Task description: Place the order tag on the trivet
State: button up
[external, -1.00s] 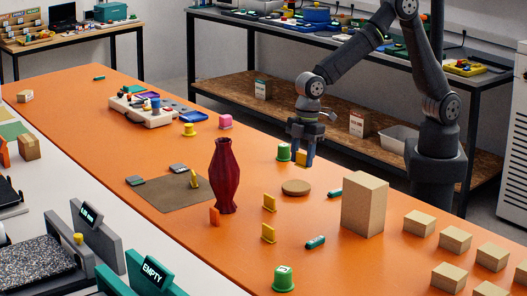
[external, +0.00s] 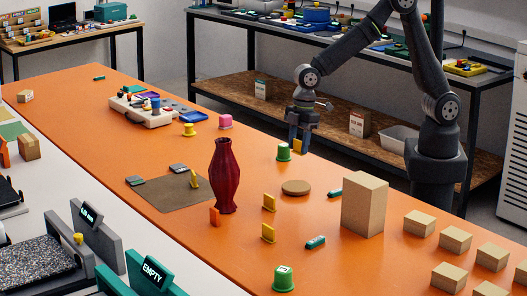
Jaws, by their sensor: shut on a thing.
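My gripper (external: 299,149) is shut on a small yellow-orange piece, which I take to be the order tag (external: 298,146). The fingers hide part of it. It hangs in the air, clear of the table and up and behind the green capped piece in the picture. The trivet (external: 296,188) is a round, flat, cork-brown disc lying on the orange table. Its top is bare. My gripper is apart from it, above and toward the far side of the table.
A green capped piece (external: 283,152) stands behind the trivet, and a tall cardboard box (external: 364,205) stands to its right. A dark red vase (external: 226,178) is to its left.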

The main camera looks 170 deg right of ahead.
send_over(295, 186)
jog(key=f, duration=0.3)
jog(key=shift+a+f, duration=0.2)
jog(key=shift+f, duration=2.2)
jog(key=shift+f, duration=0.1)
jog(key=o, duration=0.9)
jog(key=r, duration=0.4)
jog(key=s+a+r, duration=0.1)
jog(key=r, duration=0.7)
jog(key=shift+s+a, duration=0.15)
jog(key=shift+s, duration=0.05)
